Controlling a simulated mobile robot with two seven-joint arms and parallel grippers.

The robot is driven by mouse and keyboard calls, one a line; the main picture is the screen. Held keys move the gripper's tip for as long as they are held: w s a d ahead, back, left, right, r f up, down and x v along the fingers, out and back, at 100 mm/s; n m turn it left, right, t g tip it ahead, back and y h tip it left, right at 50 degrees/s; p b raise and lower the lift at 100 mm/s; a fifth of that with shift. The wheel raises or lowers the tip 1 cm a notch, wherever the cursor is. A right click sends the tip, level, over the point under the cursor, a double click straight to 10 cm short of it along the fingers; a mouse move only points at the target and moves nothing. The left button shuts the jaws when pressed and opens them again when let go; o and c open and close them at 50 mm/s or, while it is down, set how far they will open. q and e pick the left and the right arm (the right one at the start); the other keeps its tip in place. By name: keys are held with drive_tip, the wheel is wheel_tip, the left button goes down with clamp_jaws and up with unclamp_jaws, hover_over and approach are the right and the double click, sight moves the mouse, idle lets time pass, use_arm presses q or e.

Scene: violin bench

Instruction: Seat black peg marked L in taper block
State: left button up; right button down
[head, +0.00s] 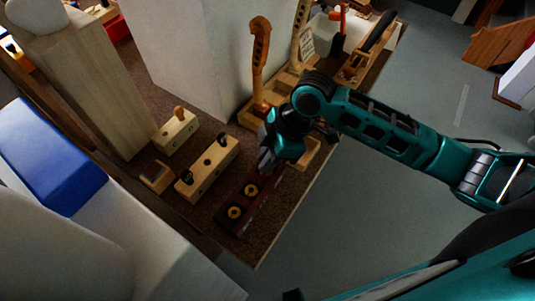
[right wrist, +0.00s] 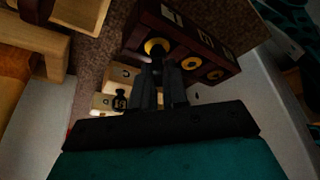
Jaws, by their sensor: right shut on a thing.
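The taper block is a long dark red-brown block (head: 244,202) with gold-ringed holes, lying near the bench's front edge. It also shows in the right wrist view (right wrist: 198,42) with several rings and pale labels on its side. My right gripper (head: 265,163) is over the block's far part, pointing down. In the right wrist view its fingers (right wrist: 160,84) are shut on a dark peg at the ring nearest the block's end. The peg is mostly hidden between the fingers. Its mark, and how deep it sits, cannot be told. My left gripper is not in view.
A pale wooden rack (head: 204,174) with black pegs stands left of the block. One peg (right wrist: 119,99) there bears a yellowish mark. A small block (head: 176,130), a scroll-topped neck (head: 259,58) and a white column (head: 196,55) stand farther back. Open floor lies to the right.

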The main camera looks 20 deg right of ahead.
drive_tip(key=shift+f, duration=0.4)
drive_tip(key=c, duration=1.1)
unclamp_jaws()
drive_tip(key=shift+o, duration=0.2)
drive_tip(key=shift+r, duration=0.1)
drive_tip(key=p+v, duration=0.1)
drive_tip(key=v, duration=1.1)
drive_tip(key=shift+d+r+p, duration=0.15)
drive_tip(key=shift+r+p, duration=0.15)
drive_tip(key=shift+r, duration=0.1)
drive_tip(key=shift+s, duration=0.1)
